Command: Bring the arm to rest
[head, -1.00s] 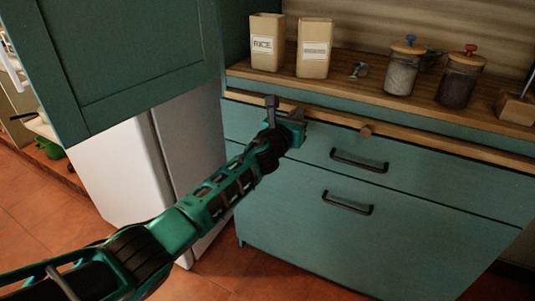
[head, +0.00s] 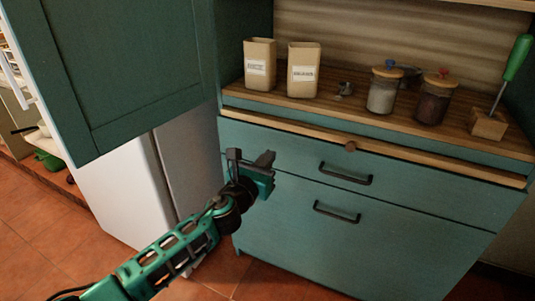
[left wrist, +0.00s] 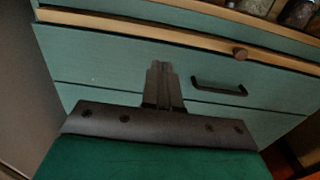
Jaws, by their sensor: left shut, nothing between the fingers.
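My left arm comes in from the lower left in the head view. Its gripper (head: 252,160) is in front of the upper left of the teal drawer cabinet (head: 400,225), below the wooden strip. In the left wrist view the two dark fingers (left wrist: 160,85) are together with nothing between them. The drawer fronts and a black handle (left wrist: 220,87) show beyond them, and I see no contact. My right gripper is in neither view.
On the wooden counter (head: 350,105) stand two paper canisters, two lidded jars (head: 383,90) and a green-handled tool in a wooden block (head: 488,124). A teal door (head: 120,70) hangs at upper left, with a white fridge (head: 120,190) below. Tiled floor is clear at lower left.

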